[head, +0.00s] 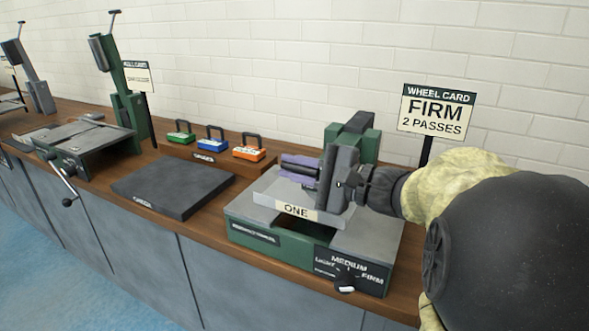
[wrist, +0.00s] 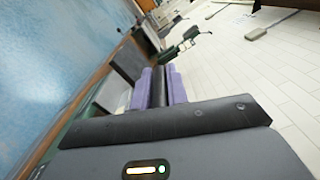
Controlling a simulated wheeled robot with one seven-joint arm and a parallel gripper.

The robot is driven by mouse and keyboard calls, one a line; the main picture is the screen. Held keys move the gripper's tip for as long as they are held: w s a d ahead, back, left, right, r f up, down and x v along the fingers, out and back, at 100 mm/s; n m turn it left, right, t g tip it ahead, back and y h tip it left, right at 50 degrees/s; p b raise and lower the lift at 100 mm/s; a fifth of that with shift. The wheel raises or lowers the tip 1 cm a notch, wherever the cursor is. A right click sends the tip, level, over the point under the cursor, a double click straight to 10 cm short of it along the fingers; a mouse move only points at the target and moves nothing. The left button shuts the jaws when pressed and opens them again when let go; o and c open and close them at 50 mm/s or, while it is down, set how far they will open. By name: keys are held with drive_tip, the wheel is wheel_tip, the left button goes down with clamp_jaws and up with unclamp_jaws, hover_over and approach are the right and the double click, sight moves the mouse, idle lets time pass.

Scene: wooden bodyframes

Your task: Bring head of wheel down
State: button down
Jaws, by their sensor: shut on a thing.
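The wheel machine's green base (head: 255,237) stands on the bench, with a grey plate labelled ONE (head: 335,217) on top. A green post (head: 371,146) rises at its back. The head itself is mostly hidden behind my gripper and wrist, so its exact angle is unclear. My gripper (head: 284,171) is low above the plate. Its purple fingers are shut on a dark bar, which looks like the head's handle. In the wrist view the dark handle bar (wrist: 158,88) lies between the two purple fingers.
A card reading FIRM, 2 PASSES (head: 436,110) stands behind. A dial with a knob (head: 345,283) is on the base front. To the left are a dark slab (head: 172,187), several coloured weights (head: 214,139) and another machine with its arm raised (head: 118,75). A brick wall is behind.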

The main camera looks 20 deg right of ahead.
drive_tip(key=shift+f, duration=0.45)
drive_tip(key=c, duration=1.4)
unclamp_jaws()
drive_tip(key=shift+c, duration=0.2)
drive_tip(key=shift+r, duration=0.1)
drive_tip(key=shift+r, duration=0.1)
drive_tip(key=shift+s+d, duration=0.2)
drive_tip(key=shift+d, duration=0.1)
drive_tip(key=p+v, duration=0.1)
drive_tip(key=v, duration=1.5)
drive_tip(key=shift+s, duration=0.3)
drive_tip(key=shift+d, duration=0.15)
drive_tip(key=shift+w, duration=0.15)
